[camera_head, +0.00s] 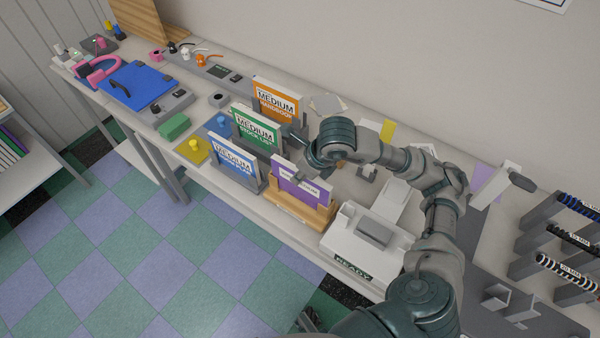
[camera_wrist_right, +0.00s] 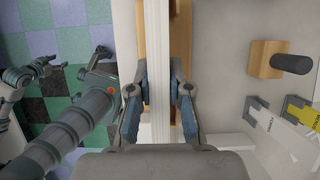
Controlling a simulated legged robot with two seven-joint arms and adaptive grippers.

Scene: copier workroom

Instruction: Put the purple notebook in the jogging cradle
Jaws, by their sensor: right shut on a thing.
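The purple notebook (camera_head: 300,185) stands upright in the wooden cradle (camera_head: 292,214), its lower part behind the cradle's front lip. I cannot tell whether it rests on the cradle's base. My right gripper (camera_head: 305,157) is at its top edge. In the right wrist view my right gripper (camera_wrist_right: 160,105) is shut on the notebook's pale edge (camera_wrist_right: 158,45), one finger on each side. Cradle wood (camera_wrist_right: 181,35) shows on both sides of the notebook there.
Blue (camera_head: 234,163), green (camera_head: 256,128) and orange (camera_head: 277,100) notebooks stand in grey holders left of and behind the cradle. A white machine marked READY (camera_head: 348,240) stands close on its right.

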